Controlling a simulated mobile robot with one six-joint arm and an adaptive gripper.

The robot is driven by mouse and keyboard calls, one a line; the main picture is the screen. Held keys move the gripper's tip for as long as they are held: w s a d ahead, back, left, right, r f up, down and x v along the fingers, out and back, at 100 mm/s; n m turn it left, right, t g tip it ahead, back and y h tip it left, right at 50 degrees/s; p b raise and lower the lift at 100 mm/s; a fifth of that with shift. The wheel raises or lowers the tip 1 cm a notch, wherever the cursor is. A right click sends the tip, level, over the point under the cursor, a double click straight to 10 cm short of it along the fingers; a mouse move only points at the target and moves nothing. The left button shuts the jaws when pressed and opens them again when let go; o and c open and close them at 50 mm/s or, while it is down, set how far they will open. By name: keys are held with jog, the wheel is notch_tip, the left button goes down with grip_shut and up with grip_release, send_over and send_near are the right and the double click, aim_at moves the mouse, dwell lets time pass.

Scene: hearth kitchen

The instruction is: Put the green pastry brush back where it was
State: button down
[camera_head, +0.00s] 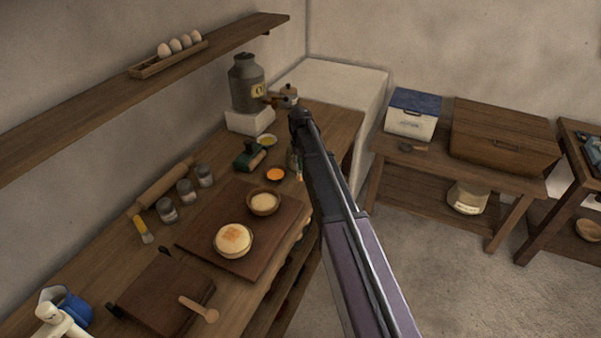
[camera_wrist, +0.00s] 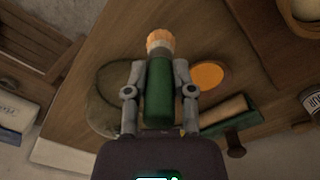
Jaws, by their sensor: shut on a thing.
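The green pastry brush (camera_wrist: 158,95) has a green handle and pale orange bristles. My gripper (camera_wrist: 159,72) is shut on its handle, one finger on each side, and the bristles point away from the wrist. In the head view my gripper (camera_head: 296,158) is above the wooden counter (camera_head: 330,125) near its front edge, right of the small orange dish (camera_head: 275,174). My arm partly hides the brush there. The height of the bristles above the counter is hard to tell.
A grey milk can (camera_head: 245,85) stands behind. A board (camera_head: 205,235) with two bowls lies nearer.

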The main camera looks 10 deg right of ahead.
aim_at(301, 169)
jog(key=shift+s+f+b, duration=0.1)
jog(key=shift+f+b, duration=1.35)
jog(key=shift+f, duration=0.25)
jog(key=shift+f, duration=0.15)
jog(key=shift+c, duration=2.3)
grip_release()
jog(key=shift+r, duration=0.25)
notch_tip(301, 169, up, 12)
jog(key=p, duration=1.2)
jog(key=shift+a, duration=0.15)
